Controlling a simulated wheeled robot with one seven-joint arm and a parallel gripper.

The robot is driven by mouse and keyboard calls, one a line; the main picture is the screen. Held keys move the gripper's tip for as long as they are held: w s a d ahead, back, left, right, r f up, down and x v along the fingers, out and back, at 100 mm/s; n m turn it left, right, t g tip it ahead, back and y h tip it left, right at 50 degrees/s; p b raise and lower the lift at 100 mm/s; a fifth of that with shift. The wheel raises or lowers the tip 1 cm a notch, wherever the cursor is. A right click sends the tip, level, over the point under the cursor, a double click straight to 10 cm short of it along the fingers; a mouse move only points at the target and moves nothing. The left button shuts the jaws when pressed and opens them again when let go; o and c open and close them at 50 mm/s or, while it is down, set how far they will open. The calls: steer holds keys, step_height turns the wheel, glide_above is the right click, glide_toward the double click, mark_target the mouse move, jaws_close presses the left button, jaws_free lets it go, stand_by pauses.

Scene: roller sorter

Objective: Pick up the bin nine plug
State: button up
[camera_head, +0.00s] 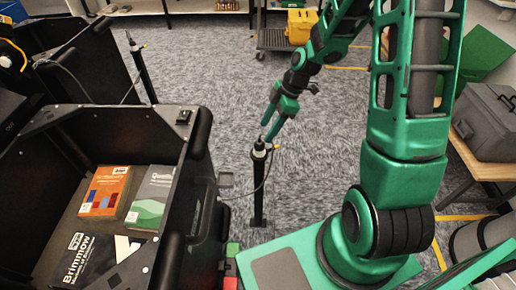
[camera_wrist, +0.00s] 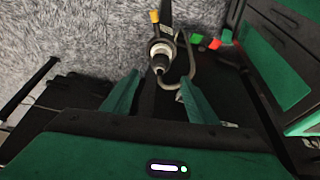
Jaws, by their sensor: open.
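A plug (camera_head: 259,149) with a dark body and pale metal parts sits upright on top of a black post beside the near black bin. It also shows in the wrist view (camera_wrist: 160,56), ahead of the fingertips and roughly centred between them. A thin cable loops from it. No bin number is readable on it. My gripper (camera_head: 267,130) is just above the plug in the head view, with its green fingers pointing down. In the wrist view my gripper (camera_wrist: 160,84) is open, with nothing between its fingers.
Another post (camera_head: 142,70) with a cable stands farther back by a second bin. A yellow case (camera_head: 301,26) rests on a cart at the back. A grey case (camera_head: 487,122) stands on a right-hand table.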

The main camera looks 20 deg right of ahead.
mark_target(260, 142)
steer(key=shift+d+x, duration=0.2)
steer(key=shift+x, duration=2.15)
steer(key=shift+d+x, duration=0.2)
steer(key=shift+x, duration=2.1)
steer(key=shift+f, duration=0.2)
steer(key=shift+c, duration=0.5)
steer(key=c, duration=1.1)
steer(key=shift+c, duration=0.3)
steer(key=shift+w+r, duration=0.1)
steer(key=shift+r, duration=0.4)
step_height(260, 142, up, 4)
steer(key=shift+f, duration=0.25)
steer(key=s+a+r, duration=0.5)
steer(key=s+r, duration=0.1)
steer(key=s, duration=0.4)
steer(key=shift+s+a+r, duration=0.25)
steer(key=shift+r, duration=0.05)
